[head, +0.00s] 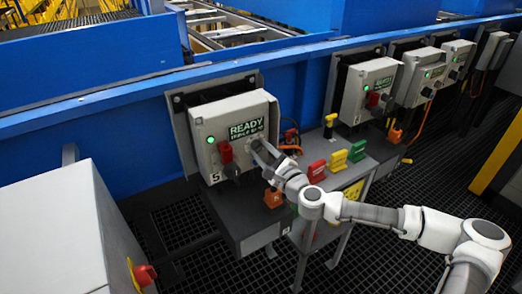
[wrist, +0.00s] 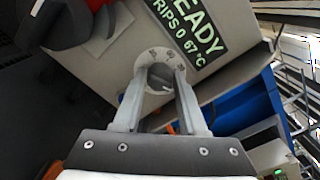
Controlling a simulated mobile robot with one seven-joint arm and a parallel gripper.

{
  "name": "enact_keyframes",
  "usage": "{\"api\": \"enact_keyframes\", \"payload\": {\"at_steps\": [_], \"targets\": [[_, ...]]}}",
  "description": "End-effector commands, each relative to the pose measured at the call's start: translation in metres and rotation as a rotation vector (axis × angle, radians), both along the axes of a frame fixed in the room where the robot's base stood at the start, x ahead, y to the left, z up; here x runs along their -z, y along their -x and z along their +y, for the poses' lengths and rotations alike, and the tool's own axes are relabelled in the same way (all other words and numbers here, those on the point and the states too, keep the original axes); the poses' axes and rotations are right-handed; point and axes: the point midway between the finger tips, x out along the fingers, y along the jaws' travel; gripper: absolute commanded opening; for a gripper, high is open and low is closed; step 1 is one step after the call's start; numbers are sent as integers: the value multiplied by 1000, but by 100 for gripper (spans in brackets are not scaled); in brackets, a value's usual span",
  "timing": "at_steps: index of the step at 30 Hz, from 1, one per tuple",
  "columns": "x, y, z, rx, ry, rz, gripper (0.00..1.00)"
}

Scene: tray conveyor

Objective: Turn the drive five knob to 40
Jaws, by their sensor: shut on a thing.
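The drive five box (head: 208,128) is light grey, marked 5, and hangs on the blue conveyor side. Its green-lit screen (head: 247,129) reads READY; in the wrist view the screen (wrist: 192,30) also shows TRIPS 0 and 67 °C. The knob (wrist: 160,76) is a dark grip on a round pale dial with small marks, just below the screen. My gripper (wrist: 158,88) is shut on the knob, one finger on each side. In the head view my gripper (head: 262,153) covers the knob. The dial's numbers are too small to read.
Similar drive boxes (head: 368,90) line the conveyor further right.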

Motion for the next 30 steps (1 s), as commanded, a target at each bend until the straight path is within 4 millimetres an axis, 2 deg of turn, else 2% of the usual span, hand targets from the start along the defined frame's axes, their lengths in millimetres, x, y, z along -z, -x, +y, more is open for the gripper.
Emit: {"api": "enact_keyframes", "payload": {"at_steps": [14,30], "targets": [[1,1,1,-3,81,-52,0],[3,1,1,-3,473,-317,0]]}}
